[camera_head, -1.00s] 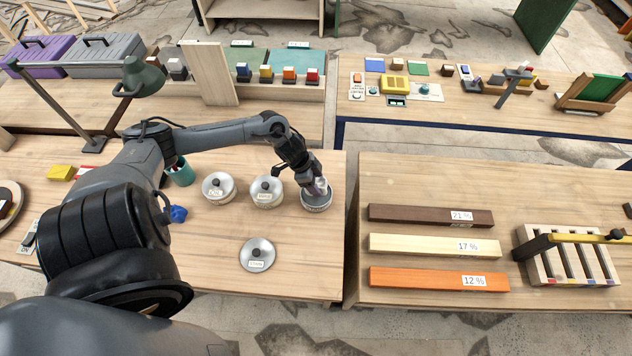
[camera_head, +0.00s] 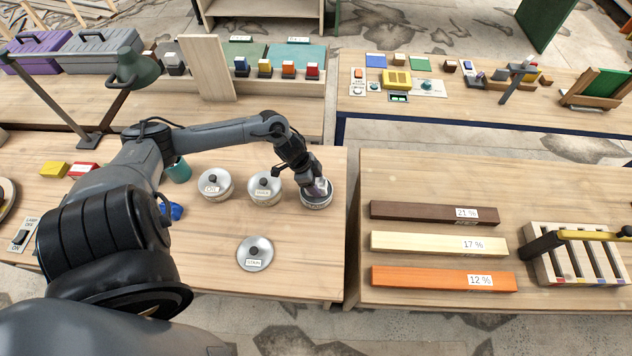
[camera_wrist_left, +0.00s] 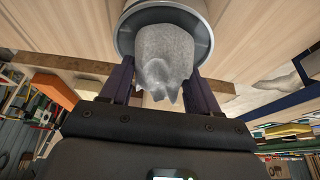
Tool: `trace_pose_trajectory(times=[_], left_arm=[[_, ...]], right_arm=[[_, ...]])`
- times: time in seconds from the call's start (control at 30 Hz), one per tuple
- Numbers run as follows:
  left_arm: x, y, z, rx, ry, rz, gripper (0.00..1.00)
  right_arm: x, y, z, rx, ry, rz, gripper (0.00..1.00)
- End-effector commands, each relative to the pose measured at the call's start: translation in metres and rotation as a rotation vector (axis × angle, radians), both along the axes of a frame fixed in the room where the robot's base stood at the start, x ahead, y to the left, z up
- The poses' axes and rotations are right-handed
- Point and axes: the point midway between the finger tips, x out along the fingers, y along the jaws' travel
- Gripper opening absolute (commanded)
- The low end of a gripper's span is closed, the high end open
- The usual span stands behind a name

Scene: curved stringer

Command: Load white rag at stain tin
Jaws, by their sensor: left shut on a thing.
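The open stain tin (camera_head: 316,198) stands at the right end of the near left bench. My left gripper (camera_head: 317,186) is over its mouth, pointing down, and shut on the white rag (camera_wrist_left: 165,60). In the left wrist view the rag is bunched between the two fingers (camera_wrist_left: 160,88), and its far end reaches into the round metal tin (camera_wrist_left: 127,40). Whether it touches the tin's bottom is hidden. A loose lid (camera_head: 254,253) labelled as stain lies flat on the bench in front. My right gripper does not show.
Two lidded tins, one labelled OIL (camera_head: 214,184) and another (camera_head: 264,188), stand just left of the stain tin. A blue crumpled rag (camera_head: 172,211) lies farther left. A gap separates this bench from the right bench, which holds brown (camera_head: 434,213), pale and orange bars.

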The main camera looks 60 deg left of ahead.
Motion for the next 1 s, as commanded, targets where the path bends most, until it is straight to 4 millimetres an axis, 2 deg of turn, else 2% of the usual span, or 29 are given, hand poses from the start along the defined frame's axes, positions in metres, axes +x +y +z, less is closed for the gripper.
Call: trace_pose_trajectory(times=[1.0], left_arm=[[0.0002,-0.0001,-0.0086,-0.001,-0.001,0.000,0.37]], right_arm=[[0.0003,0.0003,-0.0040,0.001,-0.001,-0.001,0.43]])
